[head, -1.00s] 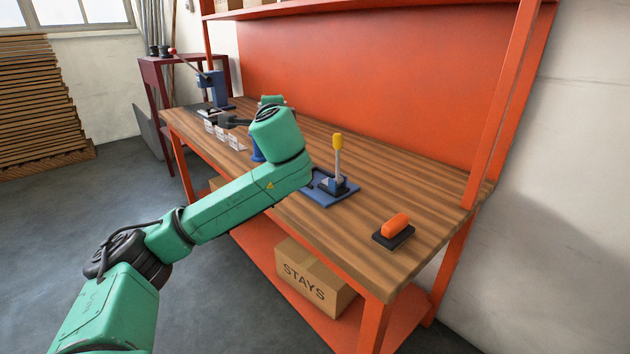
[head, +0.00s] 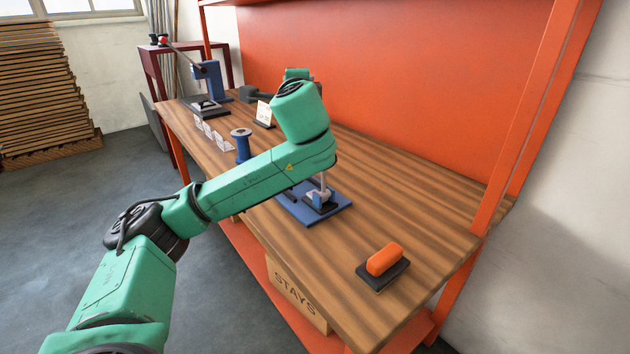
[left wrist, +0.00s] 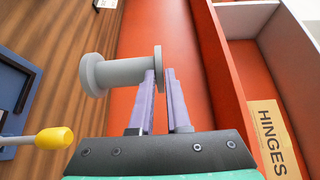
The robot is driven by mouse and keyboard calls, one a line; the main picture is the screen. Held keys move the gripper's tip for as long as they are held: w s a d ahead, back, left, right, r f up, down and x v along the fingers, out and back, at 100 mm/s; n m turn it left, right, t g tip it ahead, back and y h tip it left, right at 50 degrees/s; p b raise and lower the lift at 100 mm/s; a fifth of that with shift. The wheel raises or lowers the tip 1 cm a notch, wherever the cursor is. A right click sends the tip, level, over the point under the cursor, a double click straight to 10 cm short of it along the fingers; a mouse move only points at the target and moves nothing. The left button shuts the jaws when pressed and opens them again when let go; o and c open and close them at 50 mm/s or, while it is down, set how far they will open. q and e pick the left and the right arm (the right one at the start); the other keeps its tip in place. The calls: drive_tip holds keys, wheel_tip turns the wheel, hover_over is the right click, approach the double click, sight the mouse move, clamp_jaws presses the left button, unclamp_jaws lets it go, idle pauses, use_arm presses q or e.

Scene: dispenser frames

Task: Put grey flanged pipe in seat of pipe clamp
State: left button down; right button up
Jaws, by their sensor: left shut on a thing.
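The grey flanged pipe (left wrist: 120,73) is in my left gripper (left wrist: 163,78) in the left wrist view, with its near flange between the fingers. The pipe points left, off to the side of the fingers, and is clear of the clamp. In the head view the pipe cannot be made out, and my left gripper is mostly hidden behind my green arm. The pipe clamp (head: 315,207), blue with a lever, stands on the bench below my arm. Its seat is hidden by the arm. Its yellow handle (left wrist: 54,138) shows in the left wrist view. My right gripper is not in view.
A blue spool (head: 242,147) stands left of the arm, near small cards (head: 207,130). A blue press (head: 207,82) stands at the far left end. An orange-topped block (head: 383,262) sits at the near right. A HINGES box (left wrist: 272,135) is on the shelf.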

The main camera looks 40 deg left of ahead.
use_arm(q)
wheel_tip(320, 180, down, 20)
drive_tip(key=b, duration=0.1)
drive_tip(key=shift+s+r+b, duration=0.2)
drive_tip(key=shift+r+b, duration=0.05)
drive_tip(key=shift+b, duration=0.15)
drive_tip(key=c, duration=1.1)
unclamp_jaws()
drive_tip(key=shift+o, duration=1.1)
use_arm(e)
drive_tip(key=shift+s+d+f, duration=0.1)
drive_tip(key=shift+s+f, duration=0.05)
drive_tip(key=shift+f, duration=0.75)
use_arm(q)
drive_tip(key=b+v, duration=0.1)
drive_tip(key=v, duration=1.1)
drive_tip(key=shift+b, duration=0.35)
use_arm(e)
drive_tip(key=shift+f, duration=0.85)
